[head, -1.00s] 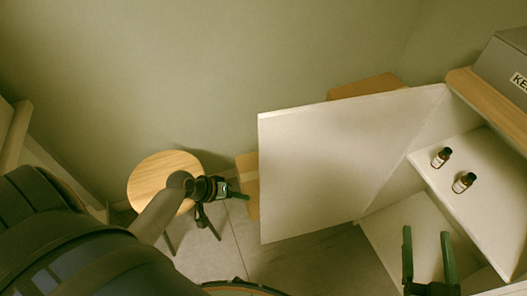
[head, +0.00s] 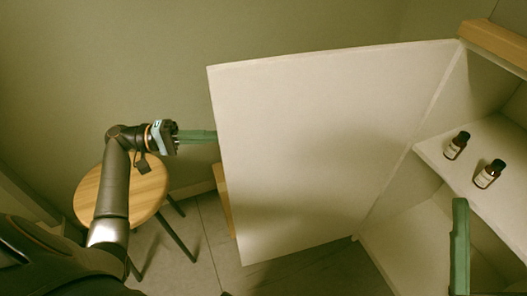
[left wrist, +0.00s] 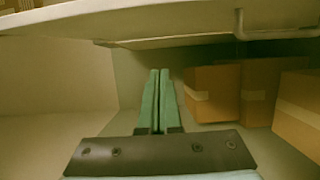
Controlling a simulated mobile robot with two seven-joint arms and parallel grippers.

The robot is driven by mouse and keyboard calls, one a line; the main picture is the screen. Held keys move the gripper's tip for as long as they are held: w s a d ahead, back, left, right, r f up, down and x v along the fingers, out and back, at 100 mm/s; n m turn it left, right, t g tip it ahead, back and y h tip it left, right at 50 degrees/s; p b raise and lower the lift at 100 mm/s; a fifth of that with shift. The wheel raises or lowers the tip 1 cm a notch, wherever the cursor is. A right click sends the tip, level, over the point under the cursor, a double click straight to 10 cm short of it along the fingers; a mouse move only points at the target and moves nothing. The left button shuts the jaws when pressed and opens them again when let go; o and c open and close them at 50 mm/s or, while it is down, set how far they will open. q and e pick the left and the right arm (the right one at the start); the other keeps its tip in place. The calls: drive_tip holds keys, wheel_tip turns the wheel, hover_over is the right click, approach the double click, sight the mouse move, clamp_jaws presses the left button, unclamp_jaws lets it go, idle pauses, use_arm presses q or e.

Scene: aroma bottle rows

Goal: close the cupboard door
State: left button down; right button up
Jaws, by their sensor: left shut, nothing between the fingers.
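The white cupboard door (head: 320,150) stands wide open in the head view, its inner face towards me, hinged on the right to the cupboard (head: 385,255). My left gripper (head: 208,136) is shut and empty at the door's free left edge. Its fingertips reach that edge and seem to pass just behind it; contact is unclear. In the left wrist view the shut fingers (left wrist: 158,100) point forward below a pale panel (left wrist: 190,22) with a bar handle (left wrist: 275,33), likely the door's outer side. One finger of my right gripper (head: 460,245) shows before the cupboard; the other cannot be made out.
A round wooden stool (head: 90,200) stands below my left arm. Cardboard boxes (left wrist: 255,92) are behind the door. Floor shows between stool and door.

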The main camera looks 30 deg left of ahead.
sight(257, 149)
use_arm(q)
drive_tip(key=shift+w+d+b, duration=0.3)
drive_tip(key=shift+d+b, duration=0.1)
drive_tip(key=shift+d, duration=1.5)
drive_tip(key=shift+w+d+b, duration=0.3)
drive_tip(key=shift+d+b, duration=0.15)
drive_tip(key=shift+d, duration=1.4)
drive_tip(key=shift+w+d+b, duration=0.3)
drive_tip(key=shift+d+b, duration=0.1)
drive_tip(key=shift+d, duration=1.5)
